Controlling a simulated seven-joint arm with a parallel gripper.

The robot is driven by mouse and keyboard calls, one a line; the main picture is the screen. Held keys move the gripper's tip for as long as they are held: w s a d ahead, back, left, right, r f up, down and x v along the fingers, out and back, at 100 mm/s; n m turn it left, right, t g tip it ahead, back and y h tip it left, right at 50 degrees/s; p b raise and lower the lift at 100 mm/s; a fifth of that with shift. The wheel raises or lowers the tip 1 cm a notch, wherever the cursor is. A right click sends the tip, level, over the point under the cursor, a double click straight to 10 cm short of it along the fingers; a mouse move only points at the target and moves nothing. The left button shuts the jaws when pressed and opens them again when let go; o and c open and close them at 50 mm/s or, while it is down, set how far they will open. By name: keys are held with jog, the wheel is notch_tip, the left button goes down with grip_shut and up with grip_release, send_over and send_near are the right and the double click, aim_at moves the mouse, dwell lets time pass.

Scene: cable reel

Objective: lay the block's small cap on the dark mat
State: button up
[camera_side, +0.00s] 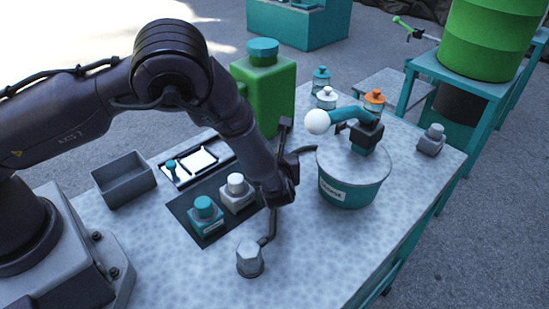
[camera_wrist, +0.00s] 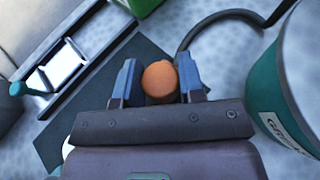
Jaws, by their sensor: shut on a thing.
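My gripper (camera_wrist: 160,72) is shut on a small round orange cap (camera_wrist: 160,84), which sits between the two blue-grey fingers in the wrist view. The dark mat (camera_wrist: 128,62) lies below and to the left of the fingers there. In the side view my gripper (camera_side: 284,190) is by the right side of the dark mat (camera_side: 181,203), and the arm hides the fingers and the held cap. A teal-capped block (camera_side: 206,222) and a white-capped block (camera_side: 237,196) stand on the mat. I cannot tell which block the held cap belongs to.
A black cable runs near my gripper from a grey hexagonal piece (camera_side: 250,262). A grey bin (camera_side: 124,180) and a green container (camera_side: 265,95) stand behind.

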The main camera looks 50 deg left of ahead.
jog(key=o, duration=1)
jog(key=shift+f, duration=0.1)
jog(key=v, duration=1.3)
jog(key=s+a+r+n+g+h, duration=0.1)
jog(key=s+a+r+n+g, duration=0.2)
jog(key=a+r+n, duration=0.3)
jog(key=s+a+r+n+g+h, duration=0.25)
jog(key=a+r+n, duration=0.25)
jog(key=r+n, duration=0.3)
jog(key=s+a+r+n+h, duration=0.1)
jog(key=s+r+n+h, duration=0.1)
jog(key=s+r+n, duration=0.1)
jog(key=s+a+r+n+t+h, duration=0.1)
jog(key=s+r+n+h, duration=0.1)
jog(key=s+r+n, duration=0.2)
jog(key=s+a+r+n+h, duration=0.1)
jog(key=s+r+n+h, duration=0.1)
jog(key=s, duration=0.4)
jog(key=shift+s+r+n+t, duration=0.15)
jog(key=shift+r+n+t, duration=0.2)
jog(key=shift+r+n, duration=0.55)
jog(key=shift+o, duration=0.3)
jog(key=shift+s+d+n+t+h, duration=0.1)
jog(key=shift+s+n+t+h, duration=0.3)
jog(key=shift+n, duration=0.3)
